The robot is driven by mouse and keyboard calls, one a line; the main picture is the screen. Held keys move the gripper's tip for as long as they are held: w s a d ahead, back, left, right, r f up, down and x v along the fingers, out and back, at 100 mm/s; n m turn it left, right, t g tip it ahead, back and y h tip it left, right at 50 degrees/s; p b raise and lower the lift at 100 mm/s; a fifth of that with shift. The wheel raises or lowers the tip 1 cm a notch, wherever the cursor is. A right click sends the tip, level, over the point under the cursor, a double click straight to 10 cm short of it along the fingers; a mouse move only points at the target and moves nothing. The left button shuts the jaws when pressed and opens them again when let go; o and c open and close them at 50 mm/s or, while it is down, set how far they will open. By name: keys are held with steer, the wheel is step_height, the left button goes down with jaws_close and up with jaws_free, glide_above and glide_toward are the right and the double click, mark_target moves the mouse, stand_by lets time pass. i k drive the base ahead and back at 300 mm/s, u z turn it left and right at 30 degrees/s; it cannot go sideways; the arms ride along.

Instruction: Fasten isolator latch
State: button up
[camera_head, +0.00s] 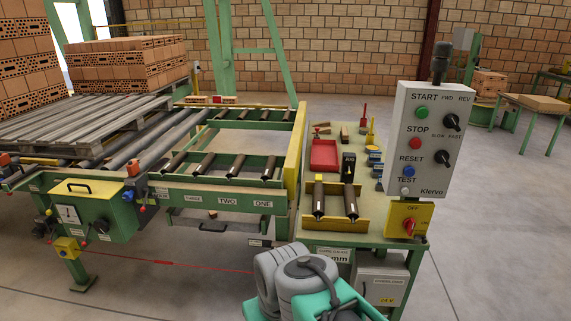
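The isolator (408,221) is a yellow box with a red rotary handle and a small label that seems to read OFF. It sits below the grey push-button panel (428,140), at the right end of the green workbench. The handle's exact angle and any latch on the box are too small to make out. My grey and teal arm shows at the bottom centre, in front of the bench and left of the isolator, apart from it. My gripper's fingers are not visible.
The green workbench (376,241) carries a red tray (325,155) and two dark rollers in a yellow holder (336,222). A grey cabinet (381,287) stands under it. A roller conveyor (226,190) with a green control box (92,211) is at left. Floor at right is clear.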

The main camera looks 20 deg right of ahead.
mark_target(422, 237)
steer(key=u, duration=0.05)
steer(key=k, duration=0.45)
steer(key=z, duration=0.4)
steer(key=i, duration=0.35)
steer(key=z, duration=0.65)
steer(key=k, duration=1.25)
steer(key=z, duration=0.2)
steer(key=i, duration=0.7)
steer(key=z, duration=0.6)
steer(key=i, duration=0.85)
steer(key=u, duration=0.45)
